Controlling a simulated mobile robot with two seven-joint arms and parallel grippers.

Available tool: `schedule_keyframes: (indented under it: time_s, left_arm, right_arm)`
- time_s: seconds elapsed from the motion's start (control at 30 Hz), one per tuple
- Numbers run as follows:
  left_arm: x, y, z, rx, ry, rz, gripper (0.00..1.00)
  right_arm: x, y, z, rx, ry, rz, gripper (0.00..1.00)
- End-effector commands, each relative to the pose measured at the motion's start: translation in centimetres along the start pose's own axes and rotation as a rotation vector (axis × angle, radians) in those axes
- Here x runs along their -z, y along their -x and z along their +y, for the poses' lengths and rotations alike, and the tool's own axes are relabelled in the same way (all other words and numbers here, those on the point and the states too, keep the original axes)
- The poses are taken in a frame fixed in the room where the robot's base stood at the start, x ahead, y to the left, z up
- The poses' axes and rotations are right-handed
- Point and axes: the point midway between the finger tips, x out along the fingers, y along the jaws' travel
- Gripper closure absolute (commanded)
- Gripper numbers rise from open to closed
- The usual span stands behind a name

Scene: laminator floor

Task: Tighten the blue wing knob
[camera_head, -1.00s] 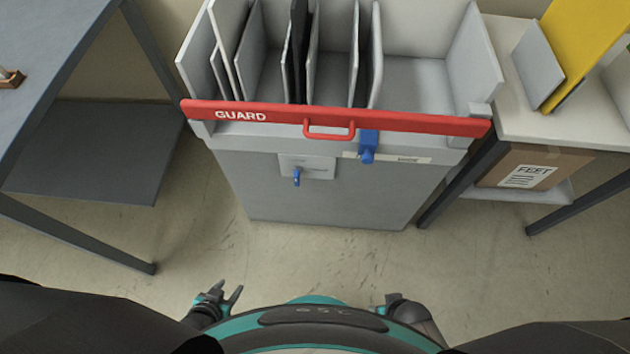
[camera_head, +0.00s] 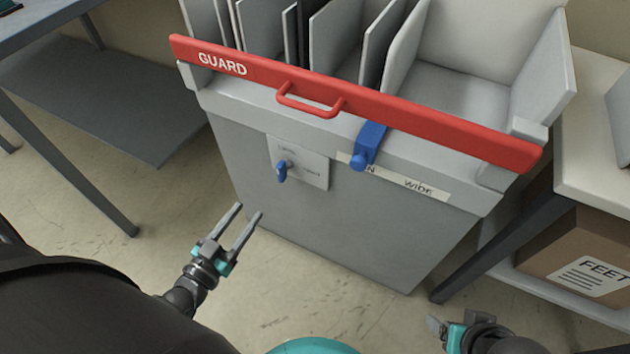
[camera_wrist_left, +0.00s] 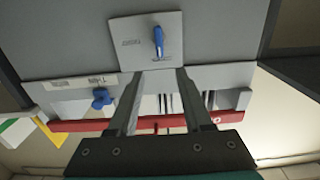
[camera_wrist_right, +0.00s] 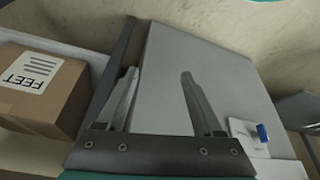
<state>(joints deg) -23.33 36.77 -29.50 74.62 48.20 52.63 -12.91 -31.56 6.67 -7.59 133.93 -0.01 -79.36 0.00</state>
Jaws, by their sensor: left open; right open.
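A small elongated blue knob (camera_head: 282,172) sits on a pale labelled plate (camera_head: 312,165) on the grey machine's front; the left wrist view shows it (camera_wrist_left: 159,41) just beyond the fingertips. A second blue piece (camera_head: 366,148) hangs under the red guard to its right, with a lobed end (camera_wrist_left: 102,98) in the left wrist view. I cannot tell for certain which is the wing knob. My left gripper (camera_head: 248,210) is open and empty, below and left of the plate, apart from it. My right gripper (camera_wrist_right: 160,74) is open and empty, low at the right in the head view.
The red guard bar (camera_head: 430,112) with a loop handle (camera_head: 310,100) spans the grey machine (camera_head: 330,220), below upright dividers. A grey table (camera_head: 45,15) with a lower shelf stands left. A white table (camera_head: 600,130) stands right, above a cardboard box (camera_head: 570,235). Floor before the machine is clear.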

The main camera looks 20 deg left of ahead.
Motion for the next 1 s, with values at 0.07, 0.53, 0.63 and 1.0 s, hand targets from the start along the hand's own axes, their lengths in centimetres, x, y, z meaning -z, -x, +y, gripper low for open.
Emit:
schedule_keyframes:
  time_s: [0.07,0.53,0.63,1.0]
  left_arm:
    - [0.0,-0.1,-0.1,0.002,0.004,0.017,0.5]
    - [0.3,-5.4,-0.2,0.004,0.006,0.027,0.5]
    - [0.2,-6.2,-0.2,0.004,0.005,0.024,0.5]
    - [0.3,-9.5,-0.2,0.004,0.005,0.024,0.5]
  right_arm:
    - [0.0,0.1,0.0,0.0,0.0,0.006,0.31]
    - [1.8,0.9,-1.1,0.027,0.012,0.141,0.31]
    - [2.6,0.5,-1.7,0.042,0.015,0.196,0.31]
    - [4.8,-0.7,-3.9,0.1,0.021,0.399,0.31]
